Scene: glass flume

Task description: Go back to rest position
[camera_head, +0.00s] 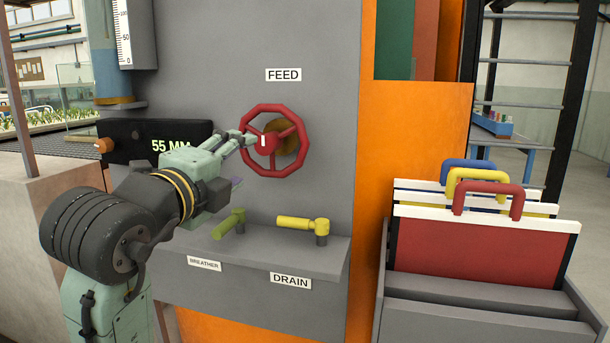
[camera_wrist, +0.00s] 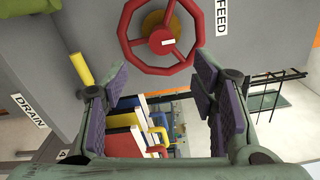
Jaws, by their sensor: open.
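My gripper (camera_head: 246,141) is in front of the grey panel, with its fingertips close to the left side of the red FEED handwheel (camera_head: 274,141) in the head view. In the wrist view my gripper (camera_wrist: 160,95) is open, with nothing between its purple pads. The handwheel (camera_wrist: 162,38) shows there beyond the fingertips, at the top. I cannot tell from the head view whether a finger touches its rim. The arm reaches in from the lower left.
A yellow DRAIN lever (camera_head: 295,222) and a yellow-green BREATHER lever (camera_head: 229,223) sit on the ledge below. A display (camera_head: 150,140) reads 55 MM. At right, a grey rack (camera_head: 480,310) holds red-, yellow- and blue-handled panels. An orange post (camera_head: 400,180) stands between.

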